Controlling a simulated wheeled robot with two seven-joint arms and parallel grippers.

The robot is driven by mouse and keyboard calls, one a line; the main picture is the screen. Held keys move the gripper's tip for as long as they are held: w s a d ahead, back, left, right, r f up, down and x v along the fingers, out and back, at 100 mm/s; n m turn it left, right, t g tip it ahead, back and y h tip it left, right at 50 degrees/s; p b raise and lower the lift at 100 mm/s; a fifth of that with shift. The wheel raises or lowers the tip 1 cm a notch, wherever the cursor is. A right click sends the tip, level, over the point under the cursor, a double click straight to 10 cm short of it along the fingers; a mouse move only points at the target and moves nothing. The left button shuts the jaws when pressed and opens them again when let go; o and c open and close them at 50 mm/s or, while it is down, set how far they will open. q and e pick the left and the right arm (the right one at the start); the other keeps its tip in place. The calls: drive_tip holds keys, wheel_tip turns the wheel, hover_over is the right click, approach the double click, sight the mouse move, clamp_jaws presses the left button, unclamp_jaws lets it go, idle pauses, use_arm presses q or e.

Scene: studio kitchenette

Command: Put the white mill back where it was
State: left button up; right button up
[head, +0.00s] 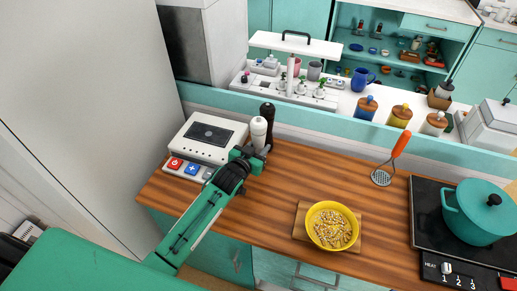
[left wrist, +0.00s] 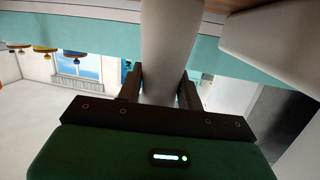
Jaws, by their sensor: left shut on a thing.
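The white mill (head: 258,130) stands upright on the wooden counter, between the white scale-like device and a dark mill (head: 267,113) just behind it to the right. My left gripper (head: 256,152) reaches in from the left and is shut on the white mill's lower part. In the left wrist view the white mill (left wrist: 168,45) is between the two dark fingers (left wrist: 160,92). The mill's base is hidden by the gripper in the head view, so I cannot tell whether it touches the counter. My right gripper is not in view.
The white device (head: 218,152) with red and blue buttons is close left of the gripper. A yellow bowl (head: 322,238) of pasta-like pieces sits on a wooden board (head: 300,222). A teal pot (head: 478,218) stands on the hob (head: 424,215). Counter between mill and bowl is clear.

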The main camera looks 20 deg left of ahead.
use_arm(q)
drive_tip(key=shift+f, duration=0.5)
drive_tip(key=o, duration=1.2)
drive_tip(key=shift+f, duration=0.15)
drive_tip(key=shift+s, duration=0.3)
drive_tip(key=v, duration=0.3)
drive_tip(key=b+v, duration=0.1)
drive_tip(key=v, duration=0.7)
drive_tip(key=shift+s+a+r+b, duration=0.1)
drive_tip(key=shift+s+r+b, duration=0.1)
drive_tip(key=shift+r+b, duration=0.15)
